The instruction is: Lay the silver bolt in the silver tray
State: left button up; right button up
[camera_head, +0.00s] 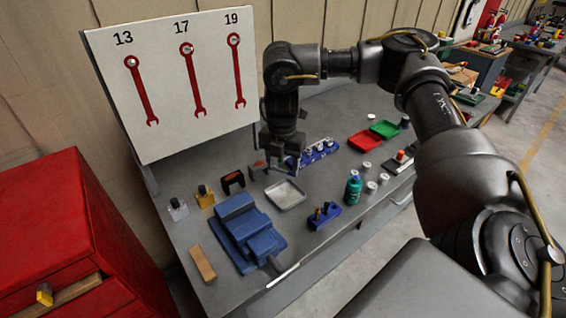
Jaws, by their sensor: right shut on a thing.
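The silver tray (286,195) is a small, shallow square dish on the grey workbench, and it looks empty. My right gripper (283,168) points down just behind and above the tray. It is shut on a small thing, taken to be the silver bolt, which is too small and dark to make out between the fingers. I see no silver bolt lying loose on the bench. My left gripper is not in view.
A blue vise (243,230) stands left of the tray. A blue rack (318,153) with silver pieces is behind it, and a green bottle (353,189) is to its right. Red (364,141) and green (384,129) trays lie farther right. A wrench board (175,80) rises behind the bench.

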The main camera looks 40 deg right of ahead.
aim_at(285, 173)
jog(key=f+n, duration=0.1)
jog(key=f+n+h, duration=0.1)
jog(key=f, duration=0.1)
jog(key=f+n+t, duration=0.1)
jog(key=n, duration=0.1)
jog(key=shift+s+d+f, duration=0.15)
jog(key=shift+s+f, duration=0.15)
jog(key=shift+f, duration=0.1)
jog(key=shift+w+d+r+n+t+y, duration=0.1)
jog(key=shift+w+d+r+n+t, duration=0.35)
jog(key=shift+n, duration=0.9)
jog(key=shift+w+d+r+n+t+y, duration=0.15)
jog(key=shift+w+n+t, duration=0.25)
jog(key=shift+w+n, duration=0.65)
jog(key=shift+w+d+r+n+t+y, duration=0.15)
jog(key=shift+w+d+n+t, duration=0.25)
jog(key=shift+n, duration=1.2)
jog(key=shift+a, duration=0.1)
notch_tip(285, 173, down, 5)
jog(key=b, duration=0.5)
jog(key=shift+s+r, duration=0.1)
jog(key=shift+f+b, duration=0.65)
jog(key=shift+f, duration=0.15)
